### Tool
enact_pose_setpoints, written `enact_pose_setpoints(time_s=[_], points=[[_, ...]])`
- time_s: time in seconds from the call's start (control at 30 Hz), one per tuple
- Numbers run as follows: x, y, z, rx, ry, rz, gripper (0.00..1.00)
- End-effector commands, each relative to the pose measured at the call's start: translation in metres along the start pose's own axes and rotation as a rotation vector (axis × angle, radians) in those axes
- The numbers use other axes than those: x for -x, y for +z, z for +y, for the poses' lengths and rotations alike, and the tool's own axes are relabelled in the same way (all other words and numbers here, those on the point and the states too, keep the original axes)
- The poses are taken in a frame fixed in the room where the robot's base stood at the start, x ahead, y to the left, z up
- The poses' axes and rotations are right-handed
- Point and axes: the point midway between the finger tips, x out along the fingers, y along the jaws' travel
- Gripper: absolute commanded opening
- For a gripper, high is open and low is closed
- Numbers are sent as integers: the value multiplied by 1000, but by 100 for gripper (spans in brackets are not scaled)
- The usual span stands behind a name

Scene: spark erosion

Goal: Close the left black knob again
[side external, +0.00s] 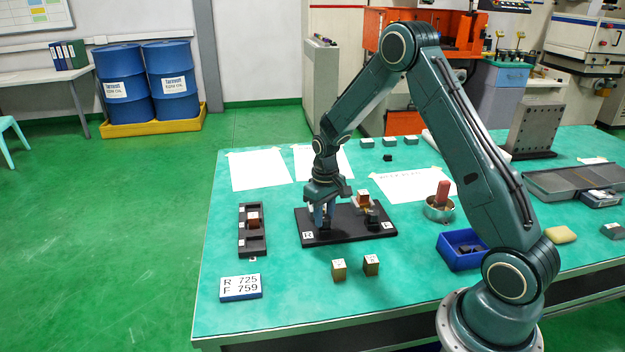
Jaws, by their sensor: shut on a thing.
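A black base plate (346,236) lies on the green table, with a white R label (308,235) at its left and an F label (387,226) at its right. My gripper (323,222) points down over the left part of the plate, beside the R label. Its fingers are shut on the left black knob (324,235), which they mostly hide; how far the knob is turned cannot be told. At the right of the plate stands a dark fixture with another black knob (373,218), and a copper-coloured block (363,198) shows behind it.
A black tray (242,232) with a copper block is to the left. A number sign (241,287) reads R 725, F 759. Two brass-coloured blocks (339,270) stand in front of the plate. A metal bowl (440,209) and blue bin (452,258) are to the right.

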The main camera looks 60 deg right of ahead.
Motion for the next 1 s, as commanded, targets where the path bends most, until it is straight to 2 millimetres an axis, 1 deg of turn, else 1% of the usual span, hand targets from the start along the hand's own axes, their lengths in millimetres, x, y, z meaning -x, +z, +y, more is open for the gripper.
enact_pose_setpoints(time_s=[0.6,0.8,1.0], points=[[0,0,1,-575,0,-1,8],[0,0,1,-712,0,-1,8],[0,1,1,-791,0,-1,8]])
